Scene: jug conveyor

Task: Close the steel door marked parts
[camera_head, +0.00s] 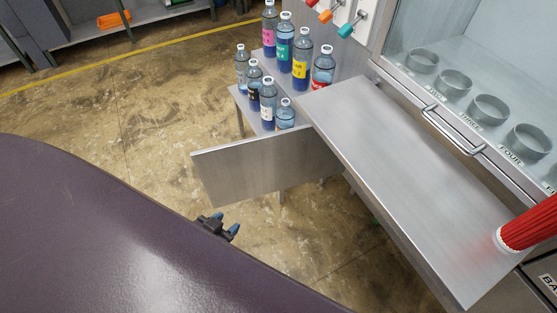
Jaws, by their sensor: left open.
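A flat steel door (262,166) stands swung open below the steel counter (400,170), sticking out to the left over the floor. No marking can be read on the face I see, and its hinge side is hidden under the counter. My left gripper (227,223), dark with blue fingertips, is open and empty. In the picture it is just below the door's lower left corner, apart from it. My right gripper is not in view.
Several labelled bottles (301,62) stand on a stepped steel stand behind the door. A glass-fronted case with a bar handle (452,132) holds several round cups. A red ribbed cylinder (530,222) is at the counter's right end. Concrete floor (130,115) at left is clear.

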